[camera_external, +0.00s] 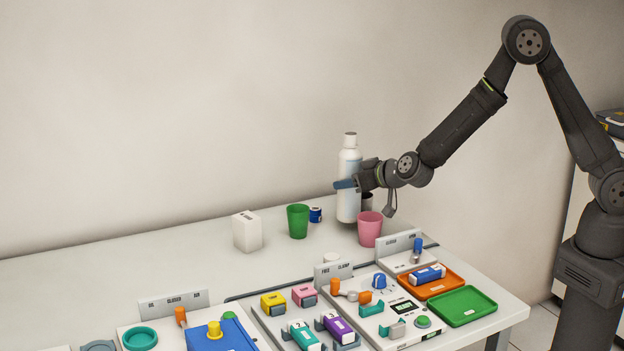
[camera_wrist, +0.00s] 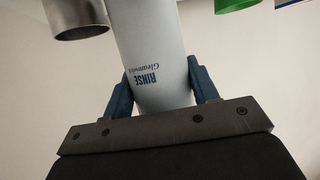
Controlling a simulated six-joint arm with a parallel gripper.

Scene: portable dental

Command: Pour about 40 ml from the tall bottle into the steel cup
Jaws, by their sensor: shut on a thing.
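The tall bottle (camera_external: 348,170) is white with a white cap and stands upright at the back of the table in the external view. My gripper (camera_external: 347,184) is shut on its body from the right. In the wrist view my gripper (camera_wrist: 168,85) has a blue finger on each side of the bottle (camera_wrist: 152,50), which reads "RINSE". The steel cup (camera_wrist: 80,18) is beside the bottle at the upper left of the wrist view. In the external view the steel cup (camera_external: 367,201) is mostly hidden behind my gripper and the pink cup. I cannot tell whether the bottle touches the table.
A pink cup (camera_external: 370,229) stands just in front of the bottle. A green cup (camera_external: 298,221), a small blue container (camera_external: 315,215) and a white box (camera_external: 247,231) stand to the left. Trays and several coloured items fill the table's front. The back left is clear.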

